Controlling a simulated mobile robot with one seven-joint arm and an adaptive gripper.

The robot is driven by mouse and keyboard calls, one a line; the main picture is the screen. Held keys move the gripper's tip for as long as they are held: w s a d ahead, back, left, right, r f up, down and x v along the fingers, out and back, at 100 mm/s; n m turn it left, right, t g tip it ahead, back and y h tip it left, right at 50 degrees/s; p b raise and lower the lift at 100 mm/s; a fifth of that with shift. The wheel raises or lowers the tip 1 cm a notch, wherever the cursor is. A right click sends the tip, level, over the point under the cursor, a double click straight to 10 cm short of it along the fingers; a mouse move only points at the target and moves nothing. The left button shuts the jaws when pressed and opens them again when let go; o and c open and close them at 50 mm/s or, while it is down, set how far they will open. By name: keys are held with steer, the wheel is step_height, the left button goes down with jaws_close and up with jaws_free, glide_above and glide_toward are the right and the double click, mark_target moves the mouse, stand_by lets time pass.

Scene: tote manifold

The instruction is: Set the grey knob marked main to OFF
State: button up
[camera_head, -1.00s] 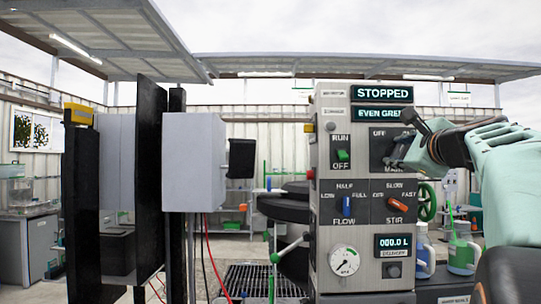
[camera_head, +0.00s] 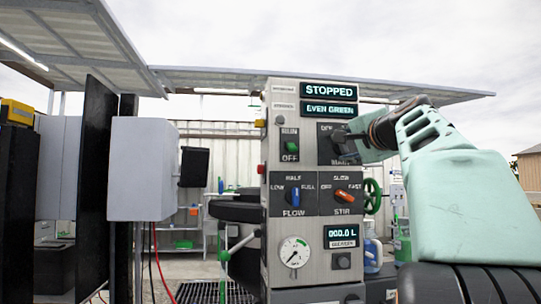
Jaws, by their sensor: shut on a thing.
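The grey main knob (camera_head: 338,136) sits on a dark plate at the upper right of the control panel (camera_head: 272,230). Its "MAIN" label is partly covered, and only part of "OFF" shows at the plate's upper left. My gripper (camera_head: 347,136) comes in from the right and is shut on the knob. The fingers hide much of the knob, so I cannot tell exactly where it points. The screens above read "STOPPED" and "EVEN GREEN".
Left of the knob is a green RUN/OFF switch (camera_head: 291,147). Below are a blue flow knob (camera_head: 295,197) and an orange stir knob (camera_head: 346,198), close under my gripper. A gauge (camera_head: 294,252) is lower. A grey box (camera_head: 140,168) stands left.

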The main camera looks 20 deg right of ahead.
steer(key=shift+f+n+b, duration=0.1)
steer(key=shift+n+b, duration=0.55)
steer(key=shift+n, duration=1.05)
steer(key=o, duration=1.2)
steer(key=shift+c, duration=0.2)
